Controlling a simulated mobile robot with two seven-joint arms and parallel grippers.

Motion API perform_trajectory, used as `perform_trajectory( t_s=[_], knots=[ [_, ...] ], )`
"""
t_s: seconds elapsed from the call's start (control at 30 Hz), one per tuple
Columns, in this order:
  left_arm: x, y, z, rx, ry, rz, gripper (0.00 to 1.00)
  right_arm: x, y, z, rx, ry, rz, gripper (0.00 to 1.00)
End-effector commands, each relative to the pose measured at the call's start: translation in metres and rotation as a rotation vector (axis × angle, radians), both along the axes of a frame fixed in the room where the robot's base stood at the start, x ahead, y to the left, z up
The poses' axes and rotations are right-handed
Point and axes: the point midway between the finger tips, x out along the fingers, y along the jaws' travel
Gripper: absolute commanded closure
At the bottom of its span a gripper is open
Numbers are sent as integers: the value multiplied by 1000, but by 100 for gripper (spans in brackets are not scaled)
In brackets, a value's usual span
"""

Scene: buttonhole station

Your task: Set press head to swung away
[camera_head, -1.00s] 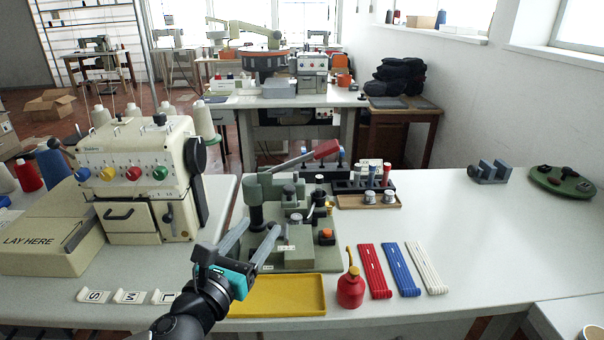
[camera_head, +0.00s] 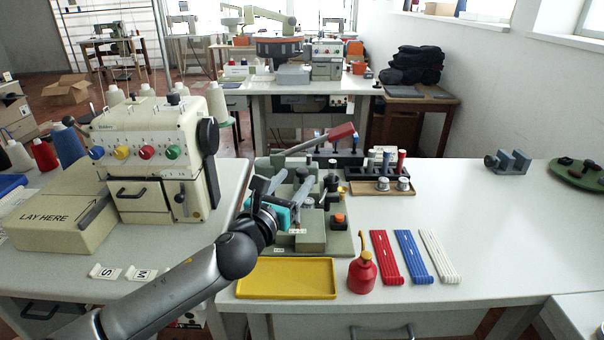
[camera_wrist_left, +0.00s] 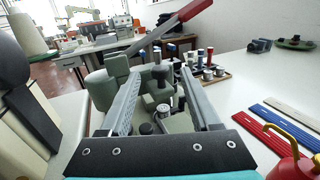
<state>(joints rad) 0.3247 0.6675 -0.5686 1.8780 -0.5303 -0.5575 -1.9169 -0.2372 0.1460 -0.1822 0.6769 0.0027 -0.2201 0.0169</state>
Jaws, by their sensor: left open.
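The press is grey-green on a flat green base (camera_head: 342,242). Its grey lever rises to the right to a red handle (camera_head: 341,132), which also shows at the top of the left wrist view (camera_wrist_left: 186,14). A dark press head (camera_wrist_left: 158,77) with a round knob stands right of a thick green post (camera_wrist_left: 117,70). My left gripper (camera_head: 286,180) is open over the left part of the press, hiding some of it. In the left wrist view its two fingers (camera_wrist_left: 161,75) point toward the press, with the head visible between them. I cannot tell whether they touch it. My right gripper is not in view.
A yellow tray (camera_head: 286,278), red oil can (camera_head: 362,272) and red, blue and white strips (camera_head: 411,257) lie in front. A wooden tray (camera_head: 377,188) with metal pieces stands behind right. The cream buttonhole machine (camera_head: 150,160) is left.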

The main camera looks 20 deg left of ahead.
Motion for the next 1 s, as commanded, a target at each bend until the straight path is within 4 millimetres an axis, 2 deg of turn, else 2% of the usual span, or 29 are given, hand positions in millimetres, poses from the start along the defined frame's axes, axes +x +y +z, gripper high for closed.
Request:
perform_trajectory(
  t_s=[0.1, 0.3, 0.73, 0.77, 1.0],
  knots=[
    [18, -2, -1, -1, -1, 0, 36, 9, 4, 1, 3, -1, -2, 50],
    [38, -4, -1, 0, -1, 0, 36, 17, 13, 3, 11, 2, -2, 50],
    [46, -5, 0, 0, 0, 0, 36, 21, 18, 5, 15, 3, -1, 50],
    [46, -5, 0, 0, 0, 0, 38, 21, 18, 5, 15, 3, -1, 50],
    [46, -5, 0, 0, 0, 0, 65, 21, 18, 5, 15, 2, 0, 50]
  ],
)
